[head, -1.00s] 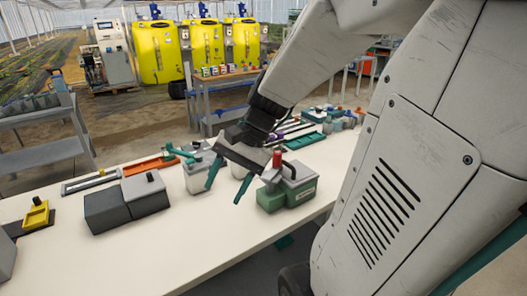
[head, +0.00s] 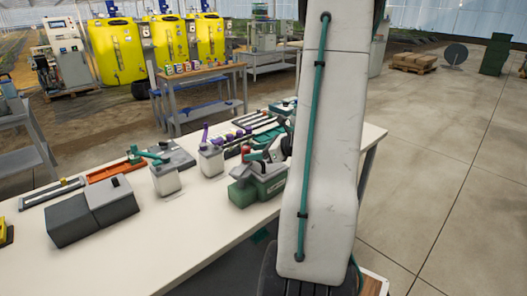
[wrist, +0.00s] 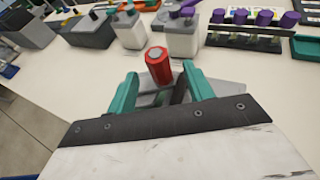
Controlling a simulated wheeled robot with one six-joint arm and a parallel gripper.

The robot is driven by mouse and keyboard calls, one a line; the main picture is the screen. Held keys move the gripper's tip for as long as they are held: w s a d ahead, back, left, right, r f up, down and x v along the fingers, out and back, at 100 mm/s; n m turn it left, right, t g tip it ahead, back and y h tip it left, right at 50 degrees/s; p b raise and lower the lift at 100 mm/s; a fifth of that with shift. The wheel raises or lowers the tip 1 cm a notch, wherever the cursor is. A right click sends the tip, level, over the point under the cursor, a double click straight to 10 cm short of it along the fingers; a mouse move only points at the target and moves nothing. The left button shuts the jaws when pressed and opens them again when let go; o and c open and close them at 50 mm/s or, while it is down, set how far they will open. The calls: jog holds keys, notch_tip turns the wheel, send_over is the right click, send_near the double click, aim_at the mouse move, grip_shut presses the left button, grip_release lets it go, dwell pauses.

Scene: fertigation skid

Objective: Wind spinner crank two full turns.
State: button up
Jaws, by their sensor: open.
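The red grip (wrist: 159,66) of what looks like the spinner crank stands upright in the wrist view, between the tips of my teal fingers. My gripper (wrist: 161,74) is open around it, with a gap visible beside the grip. In the head view the red grip (head: 245,151) shows above a green box (head: 254,188) with a grey top, on the white bench. My gripper (head: 268,156) is low over that box, partly hidden behind my arm. The crank's arm and pivot are mostly hidden by my fingers.
White canisters with a teal handle (head: 165,178) and a purple handle (head: 211,157) stand left of the box. A rack with purple knobs (wrist: 250,32) lies beyond it. A dark grey box (head: 92,212) sits farther left. The bench's (head: 185,250) front strip is clear.

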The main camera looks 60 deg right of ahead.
aim_at(242, 164)
jog(key=shift+x, duration=2.1)
grip_shut()
jog(key=c, duration=0.7)
grip_release()
jog(key=shift+c, duration=0.7)
